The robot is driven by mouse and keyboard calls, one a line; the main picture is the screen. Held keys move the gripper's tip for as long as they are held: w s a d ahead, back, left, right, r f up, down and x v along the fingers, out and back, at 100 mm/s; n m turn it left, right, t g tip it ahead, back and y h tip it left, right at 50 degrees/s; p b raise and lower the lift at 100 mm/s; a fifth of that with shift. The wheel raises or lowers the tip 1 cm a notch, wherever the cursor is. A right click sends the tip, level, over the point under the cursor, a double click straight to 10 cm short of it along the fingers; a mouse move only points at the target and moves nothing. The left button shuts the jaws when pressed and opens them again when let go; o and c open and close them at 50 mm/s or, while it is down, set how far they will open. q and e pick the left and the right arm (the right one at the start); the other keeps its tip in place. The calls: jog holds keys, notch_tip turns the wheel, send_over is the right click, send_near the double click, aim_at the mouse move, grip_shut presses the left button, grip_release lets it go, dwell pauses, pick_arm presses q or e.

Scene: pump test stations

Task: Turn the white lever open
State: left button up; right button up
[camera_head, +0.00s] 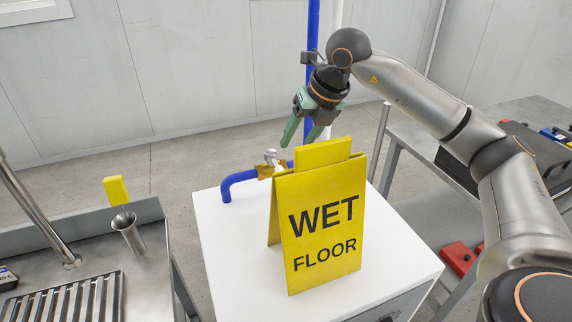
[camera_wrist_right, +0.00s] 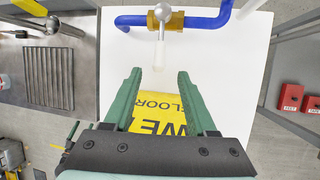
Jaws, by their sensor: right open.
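The white lever (camera_head: 271,157) sits on a brass valve (camera_head: 265,172) in a blue pipe (camera_head: 235,182) on the white cabinet top. My right gripper (camera_head: 303,134) is open and empty, above and slightly right of the lever in the head view. In the wrist view its green fingers (camera_wrist_right: 158,80) point toward the valve, with the lever beyond the tips and apart from them.
A yellow wet floor sign (camera_head: 322,222) stands on the white cabinet (camera_head: 222,250), in front of the valve. A vertical blue pipe (camera_head: 313,30) rises behind. A steel sink unit (camera_head: 150,260) is at left. A dark case (camera_head: 535,150) and red boxes (camera_head: 459,258) are at right.

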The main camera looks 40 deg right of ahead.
aim_at(277, 169)
jog(key=x, duration=1.1)
jog(key=shift+f+p, duration=0.1)
jog(key=shift+p, duration=0.25)
jog(key=shift+c, duration=0.2)
grip_shut()
dwell(0.6)
